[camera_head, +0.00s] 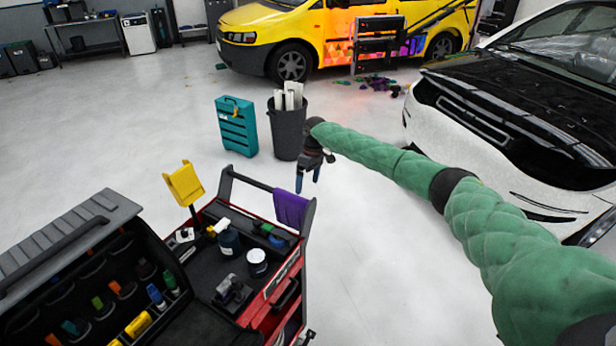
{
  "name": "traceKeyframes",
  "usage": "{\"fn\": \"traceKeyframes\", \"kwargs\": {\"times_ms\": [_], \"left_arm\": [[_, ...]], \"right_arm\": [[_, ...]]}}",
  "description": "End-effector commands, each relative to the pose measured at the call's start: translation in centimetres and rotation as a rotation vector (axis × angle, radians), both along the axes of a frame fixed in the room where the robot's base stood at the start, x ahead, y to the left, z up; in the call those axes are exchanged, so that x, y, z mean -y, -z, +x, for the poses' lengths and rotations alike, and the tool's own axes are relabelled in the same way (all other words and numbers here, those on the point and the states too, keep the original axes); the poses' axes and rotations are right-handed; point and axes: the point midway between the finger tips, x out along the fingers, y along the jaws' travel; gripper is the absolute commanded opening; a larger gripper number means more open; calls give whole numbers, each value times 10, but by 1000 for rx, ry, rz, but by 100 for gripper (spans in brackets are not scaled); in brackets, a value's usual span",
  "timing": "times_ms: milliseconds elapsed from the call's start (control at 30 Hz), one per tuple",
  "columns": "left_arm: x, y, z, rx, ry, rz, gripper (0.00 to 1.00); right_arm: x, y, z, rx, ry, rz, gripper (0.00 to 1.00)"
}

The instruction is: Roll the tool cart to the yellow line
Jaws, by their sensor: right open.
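The red and black tool cart (284,289) stands at the lower left with bottles, jars and tools on its top tray. Its dark push handle (250,181) runs along the far end, with a purple cloth (291,208) draped over its right part. My right gripper (308,180) points down with its blue-tipped fingers apart and empty. In the picture it is just above and right of the handle's right end, and I see no contact. My left gripper is not in view. I see no yellow line on the floor.
A teal case (237,128) and a dark bin (287,130) with white rolls stand beyond the cart. A white car (500,150) is at the right, a yellow van (300,35) at the back. An open tool case (70,250) is at lower left. Pale floor (110,130) is open at left.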

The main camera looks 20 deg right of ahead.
Motion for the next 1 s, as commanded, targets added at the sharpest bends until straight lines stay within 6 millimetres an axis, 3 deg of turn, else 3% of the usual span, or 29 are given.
{"fn": "traceKeyframes", "kwargs": {"times_ms": [167, 500, 800, 1000], "left_arm": [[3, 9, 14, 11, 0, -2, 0], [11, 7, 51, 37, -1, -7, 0], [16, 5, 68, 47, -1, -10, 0], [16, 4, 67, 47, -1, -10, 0]], "right_arm": [[-5, 24, -4, 0, -2, 0, 100], [-13, 58, -11, 0, -1, 2, 100], [-19, 83, -15, 1, 0, 2, 100], [-20, 89, -16, 2, 0, 1, 100]]}}
